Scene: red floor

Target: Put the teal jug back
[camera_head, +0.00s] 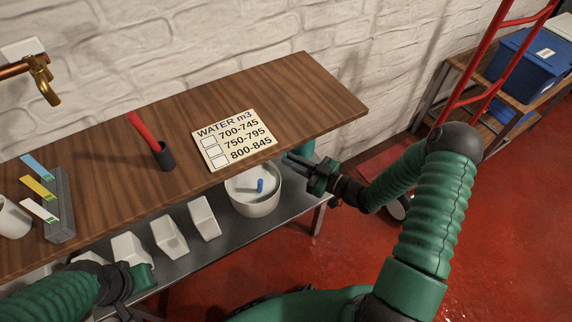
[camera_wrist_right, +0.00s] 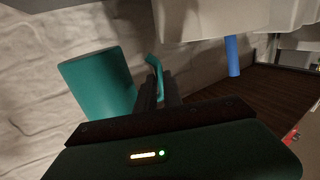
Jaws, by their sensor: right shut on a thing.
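The teal jug (camera_head: 307,149) shows only as a small teal patch beside the table's front edge in the head view. In the right wrist view its teal body (camera_wrist_right: 100,85) is large, with a curved handle (camera_wrist_right: 154,64) at its side. My right gripper (camera_head: 298,162) is shut on the jug's handle; its dark fingers (camera_wrist_right: 160,92) meet at the handle in the wrist view. Much of the jug is hidden in the head view. My left gripper (camera_head: 138,280) is low at the left, by the lower shelf; its fingers are not clear.
A white round bucket (camera_head: 255,204) with a blue piece (camera_head: 260,185) stands on the grey lower shelf (camera_head: 190,255), beside several white containers (camera_head: 170,237). The wooden tabletop (camera_head: 295,90) holds a water sign (camera_head: 232,139) and a dark cup (camera_head: 163,156) with a red stick.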

